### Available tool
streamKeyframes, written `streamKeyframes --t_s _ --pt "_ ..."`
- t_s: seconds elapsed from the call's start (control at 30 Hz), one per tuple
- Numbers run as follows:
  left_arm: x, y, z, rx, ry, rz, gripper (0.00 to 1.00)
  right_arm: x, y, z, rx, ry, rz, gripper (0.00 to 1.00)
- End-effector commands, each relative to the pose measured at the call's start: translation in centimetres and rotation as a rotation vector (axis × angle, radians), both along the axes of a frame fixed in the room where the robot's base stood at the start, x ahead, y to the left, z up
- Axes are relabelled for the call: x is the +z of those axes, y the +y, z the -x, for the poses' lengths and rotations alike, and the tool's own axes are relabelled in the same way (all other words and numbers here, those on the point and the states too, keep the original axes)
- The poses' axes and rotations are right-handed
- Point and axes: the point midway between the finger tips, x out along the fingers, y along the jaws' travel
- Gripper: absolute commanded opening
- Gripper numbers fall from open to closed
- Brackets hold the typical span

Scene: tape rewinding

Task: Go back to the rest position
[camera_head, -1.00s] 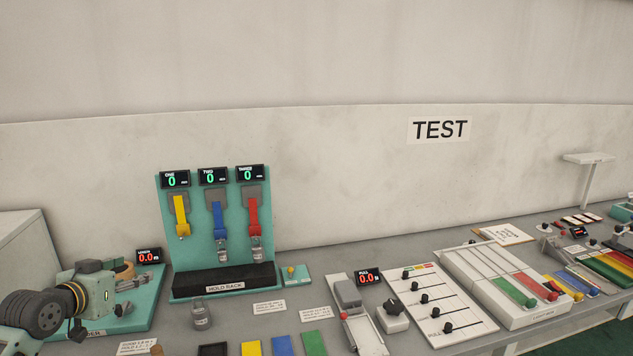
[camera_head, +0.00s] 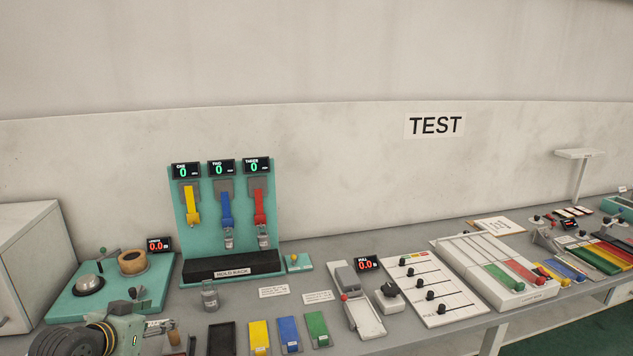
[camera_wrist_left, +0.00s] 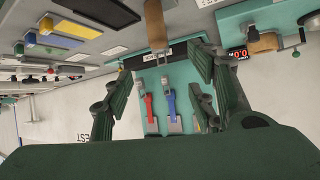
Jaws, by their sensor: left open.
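My left gripper (camera_head: 120,338) is at the bottom left of the head view, partly cut off by the lower edge. In the left wrist view its fingers (camera_wrist_left: 165,75) are spread apart with nothing held between them. A tan tape roll (camera_head: 133,262) sits on the teal board (camera_head: 70,308), beside a round metal dome (camera_head: 88,284). The board is beyond my gripper. The tape roll also shows at the upper right of the left wrist view (camera_wrist_left: 262,42). My right gripper is not in view.
The teal hold rack (camera_head: 205,220) with yellow, blue and red straps stands behind. Coloured plates (camera_head: 288,333) lie near the front edge. A slider panel (camera_head: 435,290) is to the right, and a white cabinet (camera_head: 32,265) at far left.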

Motion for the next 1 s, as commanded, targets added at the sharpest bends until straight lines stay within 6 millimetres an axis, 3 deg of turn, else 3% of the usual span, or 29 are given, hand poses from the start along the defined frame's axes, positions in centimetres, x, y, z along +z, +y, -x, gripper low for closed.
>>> streamKeyframes --t_s 0.17,0.23,0.33,0.43,0.5,0.7,1.0 --pt "-5.4 -4.3 4.3 -0.046 0.107 -0.027 0.52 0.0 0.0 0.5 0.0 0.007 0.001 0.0" --pt "-7.9 -6.3 6.9 -0.066 0.164 -0.042 0.52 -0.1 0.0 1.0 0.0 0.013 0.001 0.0" --pt "-11.7 -9.7 12.3 -0.093 0.263 -0.066 0.52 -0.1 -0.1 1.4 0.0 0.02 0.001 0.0" --pt "-14.3 -12.3 17.9 -0.099 0.357 -0.086 0.52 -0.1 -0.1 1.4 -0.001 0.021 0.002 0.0" --pt "-15.3 -13.4 21.1 -0.094 0.41 -0.096 0.52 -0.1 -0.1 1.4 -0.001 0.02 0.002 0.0" --pt "-16.4 -15.1 28.3 -0.062 0.527 -0.109 0.52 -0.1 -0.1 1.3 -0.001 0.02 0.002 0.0" --pt "-16.1 -15.8 36.2 0.011 0.663 -0.113 0.52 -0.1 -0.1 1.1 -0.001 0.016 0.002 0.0"
